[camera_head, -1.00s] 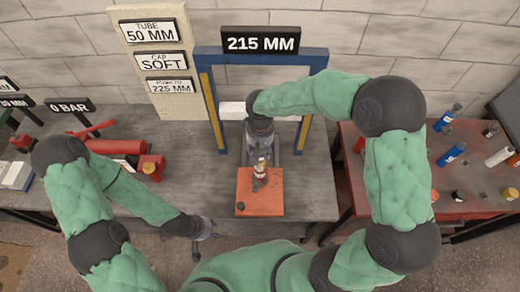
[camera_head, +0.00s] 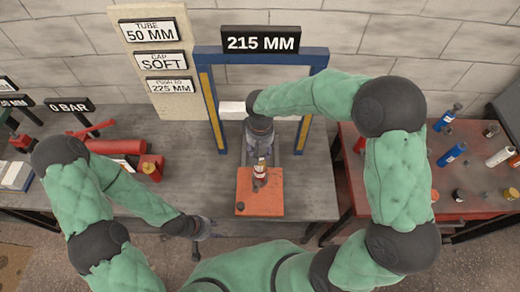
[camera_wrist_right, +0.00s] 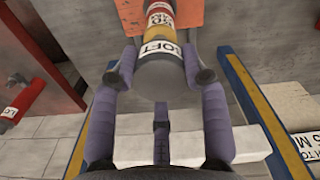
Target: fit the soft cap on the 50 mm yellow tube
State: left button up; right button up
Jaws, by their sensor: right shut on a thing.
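My right gripper (camera_wrist_right: 162,75) has its purple fingers shut on the sides of a dark grey soft cap (camera_wrist_right: 163,85), whose white label reads SOFT. In the right wrist view the cap is in line with the yellow tube (camera_wrist_right: 162,32), right against its end; I cannot tell how far it is seated. In the head view the tube (camera_head: 261,178) stands on the orange plate (camera_head: 260,206), and the right gripper (camera_head: 262,152) is at its top, hiding most of the cap. My left gripper (camera_head: 202,232) is off the bench's front edge, apart from the tube; its jaw opening is unclear.
A blue and yellow frame (camera_head: 207,95) with a 215 MM display (camera_head: 260,44) stands behind the plate. A red cylinder (camera_head: 117,147) and a red-and-yellow block (camera_head: 151,167) lie left. A red table (camera_head: 385,205) with bottles is right.

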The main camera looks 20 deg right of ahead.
jog(key=shift+f+b, duration=1.3)
jog(key=shift+f, duration=0.55)
jog(key=o, duration=1.3)
notch_tip(320, 180, up, 12)
